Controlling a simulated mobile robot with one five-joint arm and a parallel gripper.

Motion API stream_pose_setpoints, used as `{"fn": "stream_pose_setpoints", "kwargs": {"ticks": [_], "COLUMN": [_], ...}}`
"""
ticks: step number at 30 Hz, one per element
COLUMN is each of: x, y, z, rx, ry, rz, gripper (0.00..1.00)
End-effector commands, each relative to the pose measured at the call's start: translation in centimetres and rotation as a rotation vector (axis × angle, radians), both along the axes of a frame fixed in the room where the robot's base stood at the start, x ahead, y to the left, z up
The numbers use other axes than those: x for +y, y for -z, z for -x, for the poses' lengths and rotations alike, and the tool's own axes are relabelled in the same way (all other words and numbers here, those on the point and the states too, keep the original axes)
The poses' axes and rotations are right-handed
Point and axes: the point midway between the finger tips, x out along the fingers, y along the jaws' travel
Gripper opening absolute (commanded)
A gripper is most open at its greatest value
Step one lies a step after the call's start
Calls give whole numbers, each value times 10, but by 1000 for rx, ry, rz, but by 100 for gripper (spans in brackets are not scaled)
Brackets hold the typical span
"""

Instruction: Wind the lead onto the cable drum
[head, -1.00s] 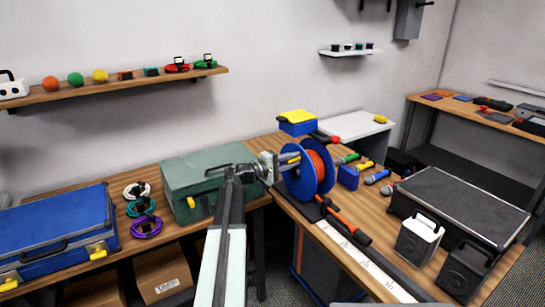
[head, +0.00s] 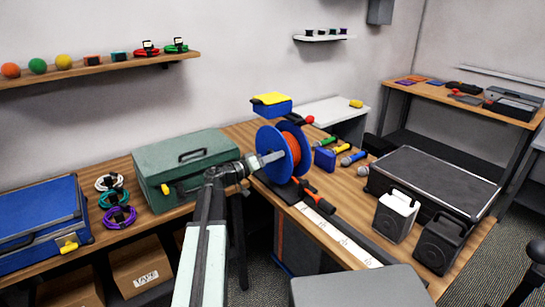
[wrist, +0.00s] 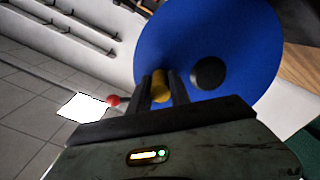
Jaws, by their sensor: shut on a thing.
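The cable drum (head: 272,152) stands at the near left end of the right-hand bench. It has two blue discs with the orange-red lead (head: 297,148) wound between them. My gripper (head: 268,158) reaches its left face. In the wrist view, the drum's blue disc (wrist: 245,45) fills the upper middle, with a black hub (wrist: 208,73) at its centre. My gripper (wrist: 162,92) is shut on a yellow crank handle (wrist: 160,86) to the left of the hub.
A green case (head: 190,170) stands left of the drum, close to my arm. Coiled cables (head: 119,217) and a blue case (head: 40,225) lie further left.

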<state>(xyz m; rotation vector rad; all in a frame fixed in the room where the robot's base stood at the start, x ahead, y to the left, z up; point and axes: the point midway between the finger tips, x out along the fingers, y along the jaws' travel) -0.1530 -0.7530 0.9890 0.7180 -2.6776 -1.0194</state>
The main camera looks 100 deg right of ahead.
Motion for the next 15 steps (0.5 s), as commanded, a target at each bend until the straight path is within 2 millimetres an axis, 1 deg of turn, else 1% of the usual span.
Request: {"fn": "stream_pose_setpoints", "kwargs": {"ticks": [1,3,9,15], "x": [1,2,5,6], "y": [5,7,12,13], "z": [4,6,8,9], "rx": [-15,-35,-75,-95], "ry": [5,5,6,7], "rz": [24,58,131,164], "gripper": [0,0,0,0]}}
